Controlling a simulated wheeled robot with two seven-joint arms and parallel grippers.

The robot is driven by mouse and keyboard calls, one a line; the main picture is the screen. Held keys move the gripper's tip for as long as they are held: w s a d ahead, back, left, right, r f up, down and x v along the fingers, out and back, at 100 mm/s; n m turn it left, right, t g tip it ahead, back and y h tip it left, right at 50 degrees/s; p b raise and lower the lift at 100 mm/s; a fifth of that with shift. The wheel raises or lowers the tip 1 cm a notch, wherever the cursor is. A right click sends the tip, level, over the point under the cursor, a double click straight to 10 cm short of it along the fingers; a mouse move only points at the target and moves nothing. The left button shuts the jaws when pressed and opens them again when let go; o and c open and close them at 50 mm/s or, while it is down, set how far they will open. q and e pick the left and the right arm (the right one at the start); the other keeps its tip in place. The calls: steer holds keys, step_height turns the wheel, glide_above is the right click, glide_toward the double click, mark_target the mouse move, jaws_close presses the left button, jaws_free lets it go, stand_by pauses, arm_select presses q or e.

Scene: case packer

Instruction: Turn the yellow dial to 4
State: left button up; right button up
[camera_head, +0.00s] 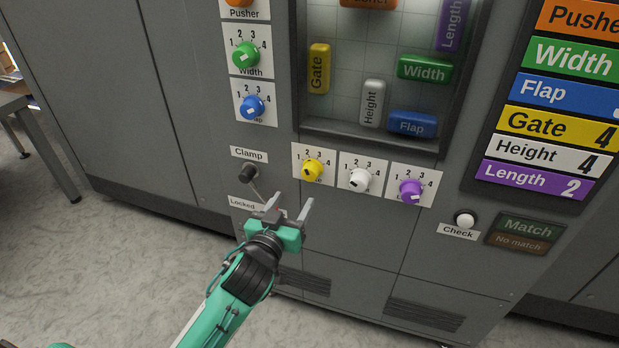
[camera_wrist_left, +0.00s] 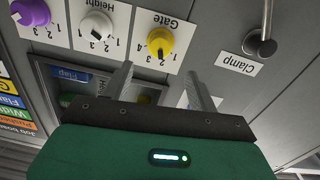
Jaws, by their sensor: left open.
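The yellow dial (camera_head: 313,170) sits on a white numbered plate below the window, leftmost in a row of dials. In the left wrist view the yellow dial (camera_wrist_left: 160,41), on the plate labelled Gate, appears just beyond the fingers. My left gripper (camera_head: 290,204) is open and empty, below and slightly left of the dial in the head view, apart from it. Its fingers also show in the wrist view (camera_wrist_left: 160,76). My right gripper is not in view.
A white dial (camera_head: 360,179) and a purple dial (camera_head: 411,190) stand right of the yellow one. The Clamp lever (camera_head: 248,174) is close on its left, above a Locked label. The job board (camera_head: 548,122) reads Gate 4. A Check button (camera_head: 465,219) is at the right.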

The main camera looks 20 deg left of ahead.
mark_target(308, 176)
arm_select(q)
steer(key=w, duration=0.8)
steer(key=shift+w+d, duration=0.15)
steer(key=shift+d, duration=0.1)
steer(key=shift+w, duration=0.95)
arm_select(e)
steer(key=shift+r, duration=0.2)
arm_select(q)
steer(key=c, duration=1)
